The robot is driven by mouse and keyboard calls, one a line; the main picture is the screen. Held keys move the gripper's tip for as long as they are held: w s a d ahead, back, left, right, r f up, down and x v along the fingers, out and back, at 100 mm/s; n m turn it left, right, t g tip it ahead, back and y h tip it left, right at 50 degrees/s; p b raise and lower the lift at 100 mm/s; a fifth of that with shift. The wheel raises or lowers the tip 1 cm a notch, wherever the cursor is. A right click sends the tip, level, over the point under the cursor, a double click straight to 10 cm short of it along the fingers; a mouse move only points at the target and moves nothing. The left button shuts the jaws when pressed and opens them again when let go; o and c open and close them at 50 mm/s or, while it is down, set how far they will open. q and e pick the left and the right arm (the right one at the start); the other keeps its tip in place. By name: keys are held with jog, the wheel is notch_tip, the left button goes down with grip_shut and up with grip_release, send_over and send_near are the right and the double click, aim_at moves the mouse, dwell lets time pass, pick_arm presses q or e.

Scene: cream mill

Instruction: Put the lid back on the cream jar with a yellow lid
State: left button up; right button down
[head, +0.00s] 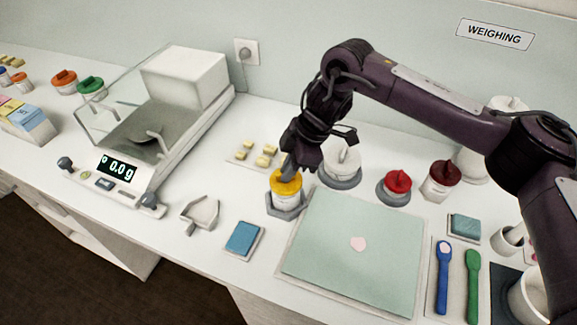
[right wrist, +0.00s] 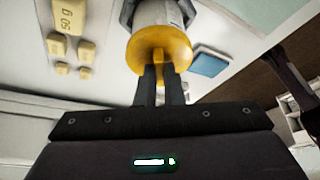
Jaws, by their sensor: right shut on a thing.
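The yellow lid (head: 285,181) is on top of the white cream jar (head: 284,197), which stands upright in a grey holder (head: 287,209) left of the green mat. My right gripper (head: 289,166) comes down on the lid from above. In the right wrist view its two fingers are shut on the knob of the yellow lid (right wrist: 150,50). The lid covers the jar's mouth there; I cannot tell whether it is fully seated. My left gripper does not show.
Yellow weights (head: 262,154) sit just behind the jar. A white jar (head: 343,165), a red-lidded jar (head: 397,187) and a dark red-lidded jar (head: 441,180) stand right. A scale (head: 120,168) reading 0.0 g stands left.

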jog(key=c, duration=1)
grip_release()
jog(key=shift+r, duration=0.1)
jog(key=shift+r+p, duration=1.9)
jog(key=shift+r, duration=0.3)
grip_shut()
jog(key=shift+a, duration=0.25)
jog(key=shift+f, duration=0.2)
